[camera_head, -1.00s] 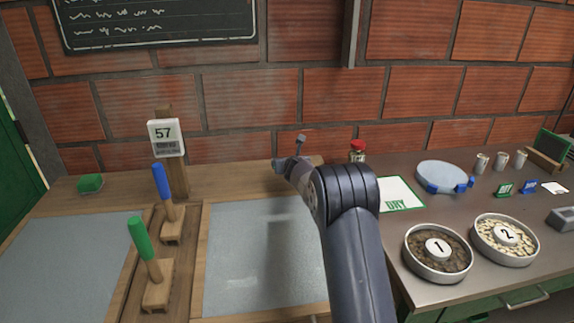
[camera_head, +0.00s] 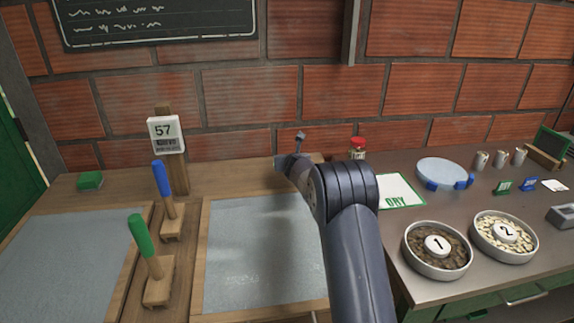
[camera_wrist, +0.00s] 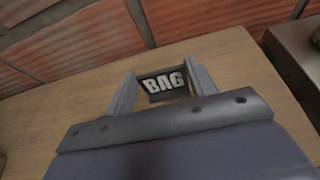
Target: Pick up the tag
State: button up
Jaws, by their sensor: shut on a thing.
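A small dark tag (camera_wrist: 164,84) with white letters "BAG" shows in the wrist view. It sits between the two fingers of my gripper (camera_wrist: 161,76), which is shut on it. The wooden worktop (camera_wrist: 83,88) shows behind the tag; I cannot tell if the tag touches it. In the head view my gripper (camera_head: 281,163) is over the back of the wooden worktop, and the tag cannot be made out there.
A post bears a "57" card (camera_head: 165,134). Blue (camera_head: 161,178) and green (camera_head: 144,235) handled levers stand between grey panels. To the right are a red-lidded jar (camera_head: 357,150), a "DRY" sheet (camera_head: 402,190), and bowls marked 1 (camera_head: 437,268) and 2 (camera_head: 506,258). A brick wall is behind.

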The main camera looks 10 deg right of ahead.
jog(key=shift+r, duration=0.1)
jog(key=shift+s+r+p, duration=0.2)
jog(key=shift+r+p, duration=0.2)
jog(key=shift+r, duration=0.15)
notch_tip(320, 180, up, 6)
jog(key=p, duration=0.6)
jog(key=s+b, duration=1.3)
jog(key=s, duration=0.6)
jog(key=shift+s+f, duration=0.15)
jog(key=shift+s, duration=0.2)
jog(key=shift+s, duration=0.1)
